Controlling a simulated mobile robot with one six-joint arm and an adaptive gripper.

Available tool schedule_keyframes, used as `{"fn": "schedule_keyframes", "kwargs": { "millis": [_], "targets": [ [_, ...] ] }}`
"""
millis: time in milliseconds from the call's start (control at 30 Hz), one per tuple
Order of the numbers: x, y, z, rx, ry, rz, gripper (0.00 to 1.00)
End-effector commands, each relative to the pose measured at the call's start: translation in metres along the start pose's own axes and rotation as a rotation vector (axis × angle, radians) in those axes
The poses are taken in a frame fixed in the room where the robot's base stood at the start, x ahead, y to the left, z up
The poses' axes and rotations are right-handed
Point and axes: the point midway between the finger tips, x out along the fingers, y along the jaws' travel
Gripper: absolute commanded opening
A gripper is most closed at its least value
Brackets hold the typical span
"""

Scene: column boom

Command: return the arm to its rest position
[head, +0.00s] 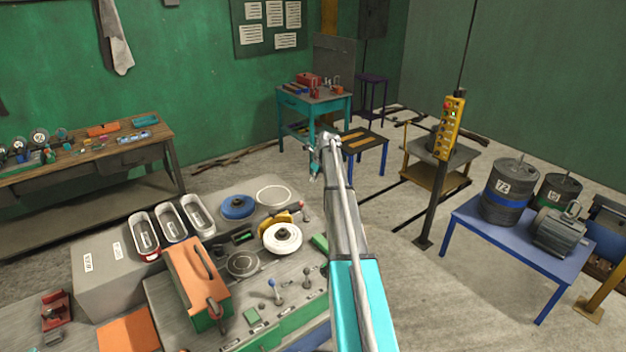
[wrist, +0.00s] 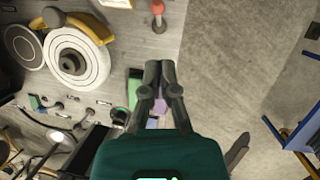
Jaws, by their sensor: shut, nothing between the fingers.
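My gripper (wrist: 159,70) points down in the wrist view, its two dark fingers together with nothing held between them. Bench top and grey floor show beneath it. My arm (head: 345,215) reaches forward from the bottom of the head view, past the right side of the bench, with its far end raised at the middle of the picture. The fingers are too small to make out in the head view.
The grey bench (head: 190,300) at lower left holds a white disc (head: 282,238), an orange box (head: 198,283), levers and trays. A yellow pendant (head: 449,128) hangs at right. A blue table (head: 480,232) bears drums and a motor. Floor between is mostly clear.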

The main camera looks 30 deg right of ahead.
Motion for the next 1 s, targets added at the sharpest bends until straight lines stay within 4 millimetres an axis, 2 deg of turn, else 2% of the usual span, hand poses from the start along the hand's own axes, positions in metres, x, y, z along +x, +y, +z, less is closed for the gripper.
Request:
{"fn": "schedule_keyframes", "kwargs": {
  "millis": [667,767,867,1000],
  "targets": [
    [0.002,0.006,-0.001,-0.017,0.002,0.001,0.0],
    [0.006,0.018,-0.003,-0.065,0.008,0.003,0.0],
    [0.014,0.041,-0.008,-0.154,0.019,0.008,0.0],
    [0.029,0.085,-0.019,-0.344,0.041,0.016,0.0]
  ]
}}
